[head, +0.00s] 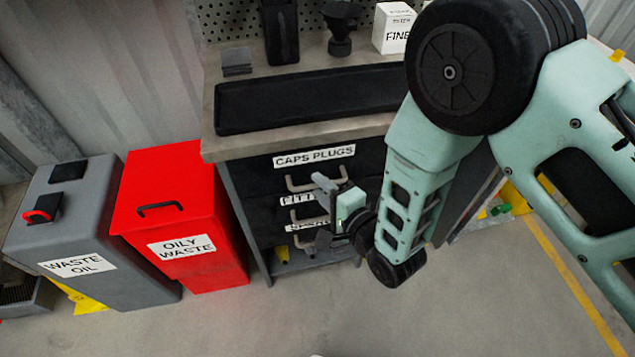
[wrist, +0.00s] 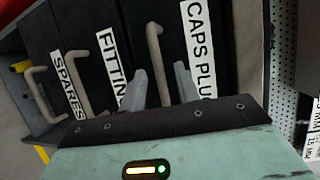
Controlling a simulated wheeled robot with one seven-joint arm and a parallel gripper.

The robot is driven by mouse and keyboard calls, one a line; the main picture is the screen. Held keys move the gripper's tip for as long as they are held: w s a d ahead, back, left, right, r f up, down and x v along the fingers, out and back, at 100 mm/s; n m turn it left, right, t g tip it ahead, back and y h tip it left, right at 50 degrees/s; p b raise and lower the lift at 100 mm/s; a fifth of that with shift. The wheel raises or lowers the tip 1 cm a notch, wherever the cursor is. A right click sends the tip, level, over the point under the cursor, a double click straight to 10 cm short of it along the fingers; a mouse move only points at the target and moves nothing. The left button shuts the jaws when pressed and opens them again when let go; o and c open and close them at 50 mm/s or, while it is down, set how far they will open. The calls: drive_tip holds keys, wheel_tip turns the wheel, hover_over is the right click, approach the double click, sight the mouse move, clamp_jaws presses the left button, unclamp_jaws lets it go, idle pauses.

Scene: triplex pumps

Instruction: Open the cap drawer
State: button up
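The cap drawer (head: 353,166) is the top dark drawer of the workbench, labelled CAPS PLUGS, and its front looks flush with the bench. In the wrist view, the cap drawer (wrist: 178,30) is on the right, with its pale bar handle (wrist: 153,50) running up the picture. My gripper (wrist: 161,86) is open, with one grey finger on each side of the handle's line. I cannot tell whether the fingers touch it. In the head view, my gripper hides part of the handle and drawer fronts.
Below are the FITTINGS drawer (wrist: 90,25) and SPARES drawer (wrist: 40,45), with similar handles. A red oily waste bin (head: 170,215) and a grey waste oil bin (head: 85,225) stand left. A black tray (head: 305,98) lies on the bench top. The floor in front is clear.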

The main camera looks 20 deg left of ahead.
drive_tip(key=shift+x, duration=1)
clamp_jaws()
drive_tip(key=shift+d, duration=0.1)
